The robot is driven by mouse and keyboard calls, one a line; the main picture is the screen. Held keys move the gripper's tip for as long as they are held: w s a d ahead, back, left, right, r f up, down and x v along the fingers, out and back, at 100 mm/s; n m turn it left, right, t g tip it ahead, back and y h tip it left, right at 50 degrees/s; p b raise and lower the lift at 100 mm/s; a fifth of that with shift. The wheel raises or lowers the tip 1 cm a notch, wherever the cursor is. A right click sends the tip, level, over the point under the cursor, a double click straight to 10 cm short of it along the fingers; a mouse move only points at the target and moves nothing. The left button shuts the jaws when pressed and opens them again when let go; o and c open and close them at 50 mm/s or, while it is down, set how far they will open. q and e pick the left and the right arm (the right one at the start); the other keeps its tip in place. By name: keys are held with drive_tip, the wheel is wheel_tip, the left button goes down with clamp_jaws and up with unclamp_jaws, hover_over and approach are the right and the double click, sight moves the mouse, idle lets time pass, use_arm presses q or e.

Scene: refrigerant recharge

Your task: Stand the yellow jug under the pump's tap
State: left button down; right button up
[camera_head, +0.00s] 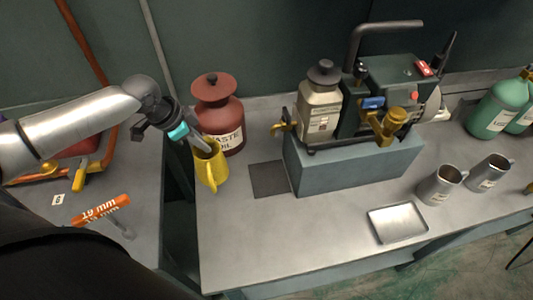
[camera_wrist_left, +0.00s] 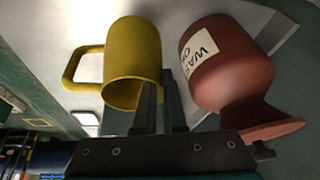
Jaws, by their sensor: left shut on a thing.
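The yellow jug (camera_head: 212,173) stands at the left end of the bench, beside the red waste oil can. My left gripper (camera_head: 203,145) comes down on it from above and is shut on its rim. In the left wrist view the jug (camera_wrist_left: 133,48) has its mouth toward the fingers (camera_wrist_left: 160,100), and its handle shows at the left. The pump (camera_head: 385,90) sits on a blue-grey block, with a brass tap (camera_head: 283,127) sticking out at its left end. A dark square (camera_head: 270,180) lies on the bench below the tap, bare. My right gripper is not in view.
The red waste oil can (camera_head: 223,125) stands close behind the jug; it also shows in the left wrist view (camera_wrist_left: 228,65). Metal mugs (camera_head: 440,186) and a shallow tray (camera_head: 398,223) are at the right. The bench between jug and dark square is clear.

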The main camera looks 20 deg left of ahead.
use_arm(q)
drive_tip(key=w+d, duration=1)
drive_tip(key=d, duration=0.3)
drive_tip(key=f, duration=0.2)
drive_tip(key=f+b, duration=0.1)
drive_tip(key=f, duration=0.4)
drive_tip(key=shift+s+a, duration=0.2)
drive_tip(key=shift+s, duration=0.05)
drive_tip(key=c, duration=1.4)
unclamp_jaws()
drive_tip(key=shift+f, duration=0.15)
drive_tip(key=o, duration=0.4)
